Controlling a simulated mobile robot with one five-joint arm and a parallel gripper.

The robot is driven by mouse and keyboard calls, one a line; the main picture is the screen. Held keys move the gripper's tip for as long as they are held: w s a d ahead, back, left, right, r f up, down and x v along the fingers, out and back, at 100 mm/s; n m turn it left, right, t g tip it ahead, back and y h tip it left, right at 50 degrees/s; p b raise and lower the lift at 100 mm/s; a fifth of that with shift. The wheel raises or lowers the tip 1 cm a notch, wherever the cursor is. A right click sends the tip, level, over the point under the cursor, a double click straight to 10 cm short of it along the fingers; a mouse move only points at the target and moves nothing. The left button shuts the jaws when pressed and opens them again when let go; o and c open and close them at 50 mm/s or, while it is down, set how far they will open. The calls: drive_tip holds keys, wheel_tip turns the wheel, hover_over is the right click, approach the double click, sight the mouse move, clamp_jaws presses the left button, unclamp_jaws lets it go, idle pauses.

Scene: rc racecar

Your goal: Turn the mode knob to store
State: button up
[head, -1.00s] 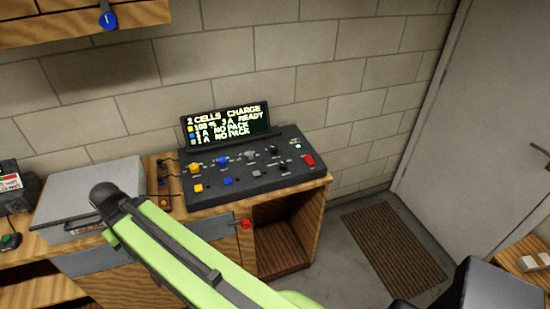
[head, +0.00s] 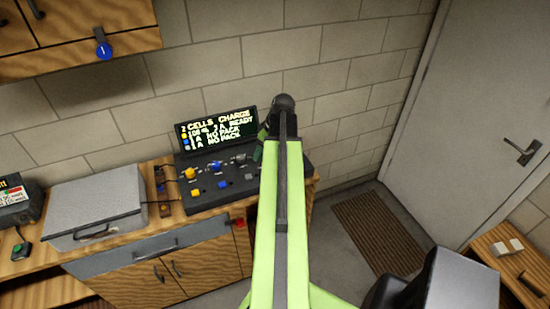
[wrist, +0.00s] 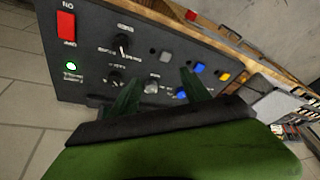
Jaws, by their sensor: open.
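The dark charger panel (head: 205,202) stands on the wooden bench, with a lit screen (head: 217,130) whose top line reads "2 CELLS CHARGE". In the wrist view, black pointer knobs sit near the red switch, an upper one (wrist: 123,44) and a lower one (wrist: 115,77). Their labels are upside down and too small to read, so I cannot tell which is the mode knob. My gripper (wrist: 158,82) is open over the panel, its dark green fingers either side of a grey knob (wrist: 151,87). Contact cannot be told. In the head view my arm hides the panel's right part.
Yellow (head: 190,173) and blue (head: 216,168) knobs sit at the panel's left. A red switch (wrist: 66,27) and green light (wrist: 70,66) show in the wrist view. A grey metal case (head: 98,205) stands left on the bench. A block wall rises behind.

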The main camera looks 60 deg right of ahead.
drive_tip(key=s+d+r, duration=0.2)
drive_tip(key=s+d, duration=0.5)
drive_tip(key=s, duration=0.1)
drive_tip(key=shift+t+h, duration=0.3)
drive_tip(key=b+x, duration=0.7)
drive_tip(key=x, duration=0.1)
drive_tip(key=b+x, duration=0.8)
drive_tip(key=x, duration=0.1)
drive_tip(key=shift+w+f, duration=0.15)
drive_tip(key=shift+w, duration=0.15)
